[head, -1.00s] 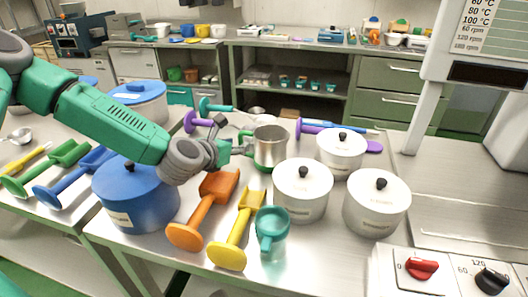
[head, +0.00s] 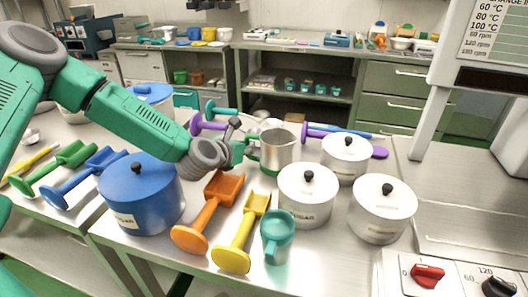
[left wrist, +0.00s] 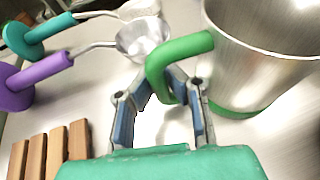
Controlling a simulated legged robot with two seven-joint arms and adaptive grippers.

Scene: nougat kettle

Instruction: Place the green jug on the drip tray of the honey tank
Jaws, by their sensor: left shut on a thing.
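The green jug (head: 277,152) is a steel jug with a green handle and green base band, upright on the steel table behind the white pots. In the left wrist view the jug (left wrist: 262,62) fills the upper right, its green handle (left wrist: 180,50) reaching toward my fingers. My left gripper (head: 242,149) is at the handle, left of the jug. In the left wrist view its fingers (left wrist: 166,98) are closed in on the lower part of the handle. The fingertips are partly hidden by it. I cannot make out the honey tank or its drip tray. My right gripper is not in view.
White lidded pots (head: 307,194) stand close in front and right of the jug. Ladles and purple-handled tools lie behind. The steel counter (head: 460,190) at right is largely clear.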

